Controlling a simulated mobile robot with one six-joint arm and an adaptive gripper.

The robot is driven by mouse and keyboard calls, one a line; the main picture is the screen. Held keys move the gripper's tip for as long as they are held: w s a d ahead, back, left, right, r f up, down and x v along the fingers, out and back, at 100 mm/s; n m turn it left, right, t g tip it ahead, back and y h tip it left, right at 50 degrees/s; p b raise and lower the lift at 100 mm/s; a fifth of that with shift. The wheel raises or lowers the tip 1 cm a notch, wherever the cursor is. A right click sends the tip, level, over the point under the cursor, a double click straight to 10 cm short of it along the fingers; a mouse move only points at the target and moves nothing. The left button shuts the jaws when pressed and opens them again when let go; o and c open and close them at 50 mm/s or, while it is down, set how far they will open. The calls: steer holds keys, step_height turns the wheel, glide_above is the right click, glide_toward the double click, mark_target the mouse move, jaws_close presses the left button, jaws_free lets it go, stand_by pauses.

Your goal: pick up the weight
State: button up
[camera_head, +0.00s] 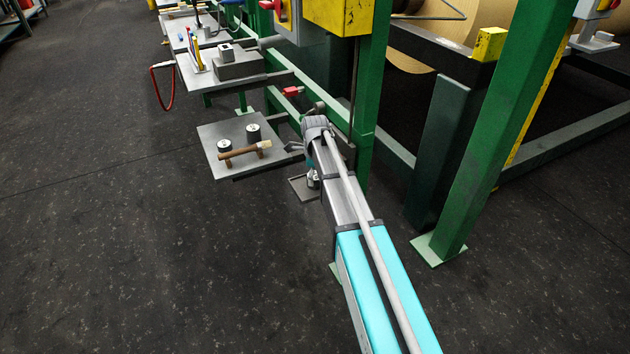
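Two small metal cylinders that look like weights stand on a low grey shelf (222,171). One weight (224,146) is at the left and the other weight (254,133) is farther back to the right. A third small metal piece (313,180), partly hidden by my arm, is above a small low plate (300,187); I cannot tell whether it is a weight. My gripper (292,147) is at the right edge of the shelf in the picture, apart from the two cylinders. Its fingers are small and dark, and I cannot tell their opening.
A wooden-handled tool (240,152) lies in front of the cylinders. Green posts (490,140) stand to the right. The floor at left is clear.

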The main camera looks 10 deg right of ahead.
mark_target(315, 175)
steer(key=c, duration=1.1)
steer(key=shift+r, duration=0.2)
step_height(315, 175, up, 3)
steer(key=p, duration=0.3)
steer(key=shift+f, duration=0.1)
steer(key=s+r+p, duration=0.3)
steer(key=s, duration=0.1)
steer(key=s+r+p, duration=0.3)
steer(key=s, duration=0.2)
steer(key=s+r+p, duration=0.3)
steer(key=s+p, duration=0.1)
steer(key=s, duration=0.1)
steer(key=shift+r, duration=0.4)
